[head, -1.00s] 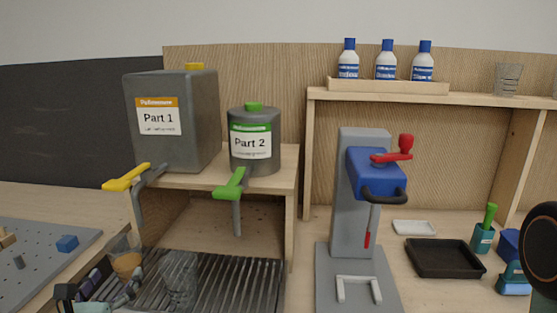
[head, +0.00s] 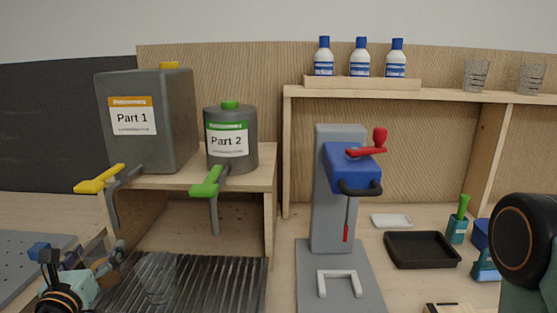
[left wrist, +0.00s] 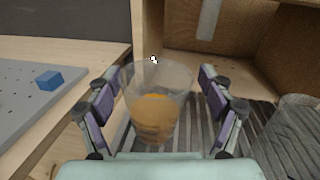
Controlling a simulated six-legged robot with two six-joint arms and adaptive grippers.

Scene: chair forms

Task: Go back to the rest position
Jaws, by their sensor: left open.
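My left gripper (head: 98,266) is at the lower left of the head view, beside the slatted grate. In the left wrist view my left gripper (left wrist: 155,88) is open, with one purple-padded finger on each side of a clear cup (left wrist: 175,78). The cup stands upright and holds an amber-brown content. I cannot tell whether either finger touches it. In the head view the cup is mostly hidden by the gripper. My right gripper is out of view; only a dark round part of my right arm shows at the right edge.
A second clear cup (head: 160,280) stands on the grate (head: 222,285). Above are the Part 1 canister (head: 150,125) and Part 2 canister (head: 230,150), with taps overhanging. A blue press (head: 350,168), black tray (head: 421,250) and pegboard (left wrist: 45,110) with a blue block stand around.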

